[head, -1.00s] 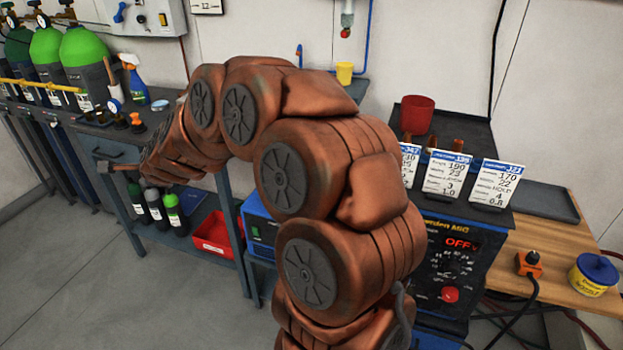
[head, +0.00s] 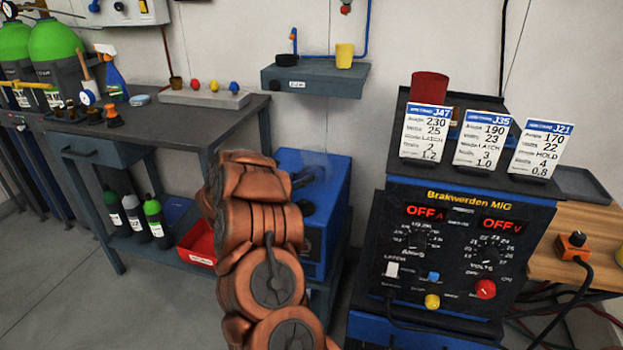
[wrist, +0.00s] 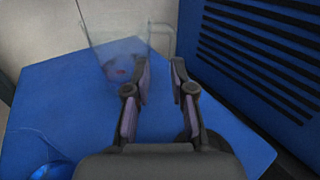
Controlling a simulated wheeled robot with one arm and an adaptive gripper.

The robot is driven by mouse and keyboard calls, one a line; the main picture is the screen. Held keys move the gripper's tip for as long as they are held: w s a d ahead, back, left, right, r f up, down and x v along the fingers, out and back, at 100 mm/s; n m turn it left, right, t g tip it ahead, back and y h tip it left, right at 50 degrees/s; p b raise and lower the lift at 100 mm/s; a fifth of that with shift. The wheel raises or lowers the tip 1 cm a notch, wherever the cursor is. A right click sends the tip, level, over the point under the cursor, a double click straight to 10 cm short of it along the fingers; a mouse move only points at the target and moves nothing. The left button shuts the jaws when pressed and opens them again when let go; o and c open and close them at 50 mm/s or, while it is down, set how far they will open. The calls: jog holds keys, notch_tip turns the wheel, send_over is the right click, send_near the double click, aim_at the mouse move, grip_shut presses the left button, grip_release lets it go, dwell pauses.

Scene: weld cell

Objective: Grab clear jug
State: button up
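The clear jug (head: 318,163) is see-through and faint in the head view, on top of a blue box-shaped unit (head: 328,225). In the wrist view the jug (wrist: 112,45) stands at the upper left, with its handle (wrist: 172,38) on its right side. My gripper (wrist: 161,68) is open and empty. Its fingertips are close to the jug, with the handle ahead of the gap between them. The left finger overlaps the jug's right side in the picture; I cannot tell whether they touch.
A black-slatted blue panel (wrist: 265,60) rises close on the right in the wrist view. In the head view a welding machine (head: 450,260) with upright cards stands right of the blue unit. A wall shelf (head: 300,82) with a yellow cup (head: 344,56) hangs above. A grey workbench (head: 170,130) is left.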

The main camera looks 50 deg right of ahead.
aim_at(328, 181)
jog(key=shift+s+d+f+m+g, duration=0.15)
jog(key=shift+s+f+m+g, duration=0.15)
jog(key=shift+s+f, duration=0.25)
jog(key=shift+s+d, duration=0.3)
jog(key=shift+d, duration=0.1)
jog(key=shift+x, duration=3.55)
grip_shut()
